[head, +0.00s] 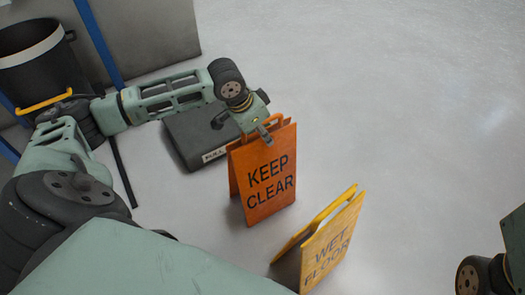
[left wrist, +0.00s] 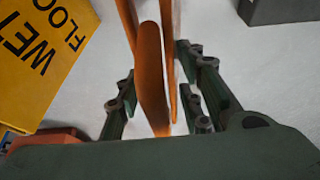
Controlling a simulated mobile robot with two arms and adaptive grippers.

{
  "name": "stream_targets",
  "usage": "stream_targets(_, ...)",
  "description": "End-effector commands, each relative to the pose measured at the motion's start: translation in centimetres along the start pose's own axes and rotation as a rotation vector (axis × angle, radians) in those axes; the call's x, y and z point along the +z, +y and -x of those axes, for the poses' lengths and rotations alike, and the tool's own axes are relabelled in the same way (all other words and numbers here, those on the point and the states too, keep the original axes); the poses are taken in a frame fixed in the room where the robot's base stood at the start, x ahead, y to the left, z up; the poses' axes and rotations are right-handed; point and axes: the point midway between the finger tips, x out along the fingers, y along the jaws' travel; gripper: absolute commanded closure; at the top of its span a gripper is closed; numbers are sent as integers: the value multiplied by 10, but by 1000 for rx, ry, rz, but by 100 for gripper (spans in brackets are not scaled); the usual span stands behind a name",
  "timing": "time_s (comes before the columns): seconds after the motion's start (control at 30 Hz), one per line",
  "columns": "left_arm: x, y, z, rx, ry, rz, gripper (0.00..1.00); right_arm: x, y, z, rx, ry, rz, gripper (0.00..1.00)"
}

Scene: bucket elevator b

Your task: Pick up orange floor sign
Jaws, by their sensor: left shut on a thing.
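The orange floor sign (head: 270,190) reads "KEEP CLEAR" and stands upright as an A-frame in the middle of the head view. I cannot tell any gap between its lower edge and the floor. My left gripper (head: 266,131) is at its top edge, shut on the handle part. In the left wrist view the orange panels (left wrist: 151,75) run between the left gripper's fingers (left wrist: 160,98). Only part of my right arm shows at the lower right of the head view; its gripper is out of view.
A yellow "WET FLOOR" sign (head: 333,243) stands close to the right and nearer; it also shows in the left wrist view (left wrist: 40,65). A dark box (head: 190,140) labelled "FULL" lies behind left. A black bucket (head: 40,65) stands at upper left. Floor (head: 400,110) to the right is clear.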

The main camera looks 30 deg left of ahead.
Motion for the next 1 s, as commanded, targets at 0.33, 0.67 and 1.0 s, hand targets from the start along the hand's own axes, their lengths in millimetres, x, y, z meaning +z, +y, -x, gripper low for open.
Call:
stream_targets(0.33, 0, 1, 0, 2, -1, 1, 100, 0, 0, 0, 0, 0, 0, 100)
stream_targets(0.67, -1, 1, 1, 2, 3, 1, 100, 0, 0, 0, 0, 0, 0, 100)
stream_targets(1.0, -2, 1, 4, 2, 2, 1, 100, 0, 0, -3, 1, 1, 0, 100)
